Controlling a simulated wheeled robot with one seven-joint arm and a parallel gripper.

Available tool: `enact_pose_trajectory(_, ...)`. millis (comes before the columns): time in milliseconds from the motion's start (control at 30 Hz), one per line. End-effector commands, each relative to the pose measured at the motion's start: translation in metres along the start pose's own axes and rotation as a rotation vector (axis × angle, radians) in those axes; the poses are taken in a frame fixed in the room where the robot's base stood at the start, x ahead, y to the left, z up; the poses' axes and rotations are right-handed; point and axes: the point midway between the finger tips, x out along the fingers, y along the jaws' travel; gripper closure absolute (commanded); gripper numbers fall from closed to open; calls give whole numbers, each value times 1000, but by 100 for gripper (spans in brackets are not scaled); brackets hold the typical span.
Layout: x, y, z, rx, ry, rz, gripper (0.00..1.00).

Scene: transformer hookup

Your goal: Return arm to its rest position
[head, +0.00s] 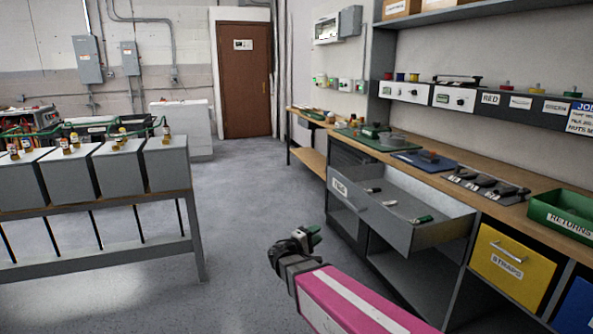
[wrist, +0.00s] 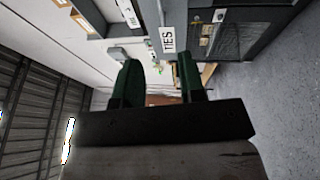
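My gripper (head: 310,236) is at the end of my pink arm, low in the middle of the head view, over the open floor. It is in front of the open drawer and apart from it. In the wrist view my gripper (wrist: 158,76) shows two dark green fingers with a clear gap between them. Nothing is held there. The fingers touch nothing that I can see.
An open grey drawer (head: 398,232) with several small tools juts from the workbench (head: 455,186) at right. A yellow STRAPS drawer (head: 512,268) and a green RETURNS bin (head: 566,214) are further right. Grey transformer boxes (head: 118,172) stand on a left table. The middle floor (head: 243,205) is clear.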

Motion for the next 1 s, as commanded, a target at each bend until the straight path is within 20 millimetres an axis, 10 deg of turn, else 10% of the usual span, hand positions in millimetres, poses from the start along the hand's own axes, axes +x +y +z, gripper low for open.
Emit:
enact_pose_trajectory(633, 37, -84, 106, 81, -271, -575, 63)
enact_pose_trajectory(1000, 7, -142, 177, 317, -474, -1215, 63)
